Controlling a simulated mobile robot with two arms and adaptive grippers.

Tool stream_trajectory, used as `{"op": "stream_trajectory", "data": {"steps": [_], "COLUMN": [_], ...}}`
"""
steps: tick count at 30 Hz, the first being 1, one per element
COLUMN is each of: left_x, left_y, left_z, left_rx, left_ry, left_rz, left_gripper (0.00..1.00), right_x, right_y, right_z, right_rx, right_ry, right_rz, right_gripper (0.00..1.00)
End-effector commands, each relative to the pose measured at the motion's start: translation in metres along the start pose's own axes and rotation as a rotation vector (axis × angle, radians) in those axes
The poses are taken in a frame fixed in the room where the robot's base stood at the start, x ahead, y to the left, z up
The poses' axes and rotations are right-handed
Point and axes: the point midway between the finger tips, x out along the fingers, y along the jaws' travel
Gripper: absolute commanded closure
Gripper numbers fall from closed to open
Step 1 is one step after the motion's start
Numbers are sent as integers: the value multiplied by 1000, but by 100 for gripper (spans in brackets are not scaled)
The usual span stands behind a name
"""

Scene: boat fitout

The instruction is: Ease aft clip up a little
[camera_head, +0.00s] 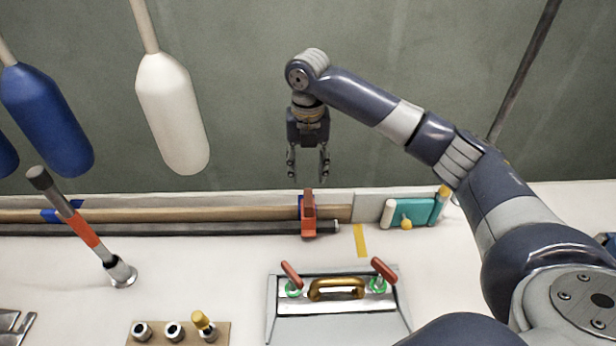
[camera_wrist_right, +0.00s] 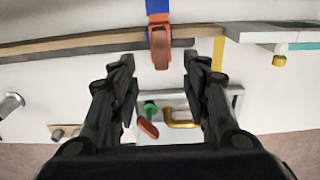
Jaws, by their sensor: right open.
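An orange-red clip (camera_head: 308,213) with a blue part behind it sits around the wooden pole (camera_head: 170,214) and dark rod on the white ledge. In the right wrist view the clip (camera_wrist_right: 160,46) shows ahead, between my fingertips in the picture. My right gripper (camera_head: 308,177) is open and empty. It points down just above the clip, apart from it in the head view. Its fingers also show in the wrist view (camera_wrist_right: 158,65). A blue piece (camera_head: 50,215) shows on the pole farther left, partly behind the tilted handle. My left gripper is out of view.
A hatch (camera_head: 275,312) with a brass handle (camera_head: 336,288) and two red-handled latches lies in front of the clip. A yellow tape strip (camera_head: 361,240) and teal block (camera_head: 412,212) are to the right. Paddles hang at left; a striped handle (camera_head: 82,232) stands tilted.

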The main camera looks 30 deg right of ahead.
Motion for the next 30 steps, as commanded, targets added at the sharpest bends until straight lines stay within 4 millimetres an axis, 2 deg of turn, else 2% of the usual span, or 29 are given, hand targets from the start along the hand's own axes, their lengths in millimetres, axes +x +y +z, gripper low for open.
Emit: {"op": "stream_trajectory", "data": {"steps": [5, 18, 24, 30], "left_x": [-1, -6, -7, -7], "left_y": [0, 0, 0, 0], "left_z": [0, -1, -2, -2], "left_rx": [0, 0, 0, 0], "left_ry": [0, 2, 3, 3], "left_rz": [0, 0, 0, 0], "left_gripper": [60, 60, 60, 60], "right_x": [17, 91, 106, 108], "right_y": [-1, -1, -1, -1], "right_z": [-1, -1, 0, 0], "right_rx": [1, 0, 0, 0], "right_ry": [3, 3, 1, 0], "right_rz": [-2, -2, -2, -2], "right_gripper": [57, 57, 57, 57]}}
